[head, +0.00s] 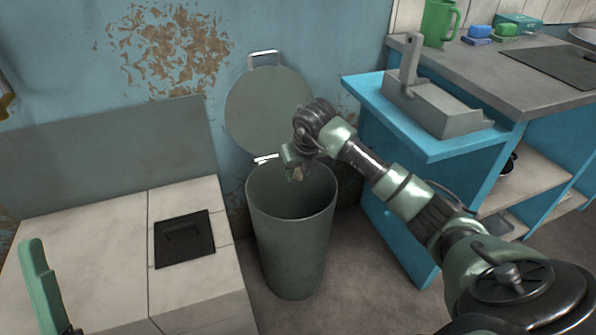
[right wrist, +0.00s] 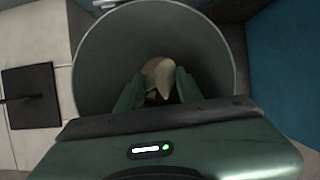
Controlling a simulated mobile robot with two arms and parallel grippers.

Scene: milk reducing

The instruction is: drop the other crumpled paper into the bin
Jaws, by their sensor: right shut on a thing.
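My right gripper (head: 297,172) hangs over the open mouth of the grey-green bin (head: 290,240). It is shut on a crumpled paper (head: 298,174), a small tan piece at its fingertips. In the right wrist view the pale crumpled paper (right wrist: 158,75) sits between the two green fingers of the right gripper (right wrist: 157,88), with the round bin wall (right wrist: 100,65) around it. The bin's floor is mostly hidden in shadow. A green part of my left arm (head: 42,285) shows at the lower left, and its jaws cannot be made out.
The bin's round lid (head: 265,110) stands raised against the wall behind. A pale tiled bench (head: 105,260) with a black plate (head: 184,238) is left of the bin. A blue cabinet (head: 395,225) with a grey metal object (head: 440,105) on top is close on the right.

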